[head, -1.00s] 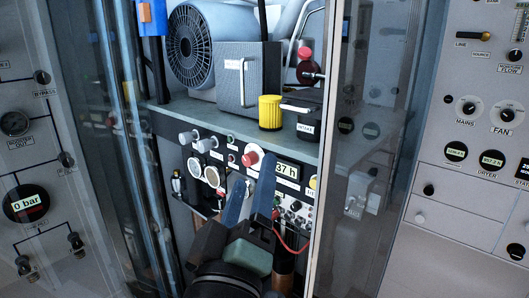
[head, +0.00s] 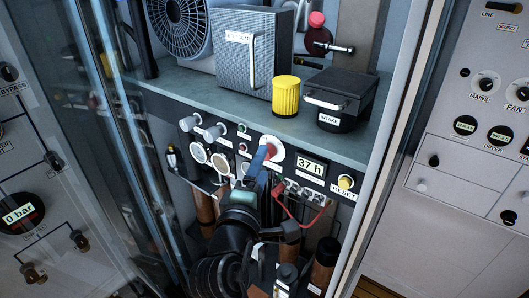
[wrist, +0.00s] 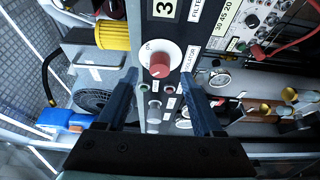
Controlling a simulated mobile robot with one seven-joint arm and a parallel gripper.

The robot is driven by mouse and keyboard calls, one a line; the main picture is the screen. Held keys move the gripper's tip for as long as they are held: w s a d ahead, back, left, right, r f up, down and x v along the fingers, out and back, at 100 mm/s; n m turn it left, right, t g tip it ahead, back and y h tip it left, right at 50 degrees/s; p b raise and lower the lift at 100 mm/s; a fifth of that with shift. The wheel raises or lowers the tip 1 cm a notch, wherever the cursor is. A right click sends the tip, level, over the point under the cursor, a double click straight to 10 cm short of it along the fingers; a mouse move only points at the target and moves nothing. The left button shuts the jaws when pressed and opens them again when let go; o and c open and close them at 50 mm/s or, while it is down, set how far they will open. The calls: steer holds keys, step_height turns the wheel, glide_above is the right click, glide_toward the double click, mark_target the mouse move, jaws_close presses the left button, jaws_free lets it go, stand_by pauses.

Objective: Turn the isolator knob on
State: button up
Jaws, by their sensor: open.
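The isolator knob (wrist: 160,66) is red on a round white plate, with an ISOLATOR label beside it in the wrist view. In the head view the knob (head: 270,152) is partly hidden behind my blue fingers. My gripper (wrist: 159,76) is open, with one finger on each side of the knob in the wrist picture. In the head view my gripper (head: 264,172) is at the panel front, close to the knob. I cannot tell whether the fingers touch it. The knob's setting is too small to read surely.
A 37 h display (head: 311,167) and a yellow button (head: 346,182) are right of the knob. Grey knobs and gauges sit left. A red cable (head: 292,213) hangs below. A yellow cylinder (head: 286,96) stands on the shelf above. Glass doors flank the opening.

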steer(key=shift+x, duration=1.55)
jaws_close()
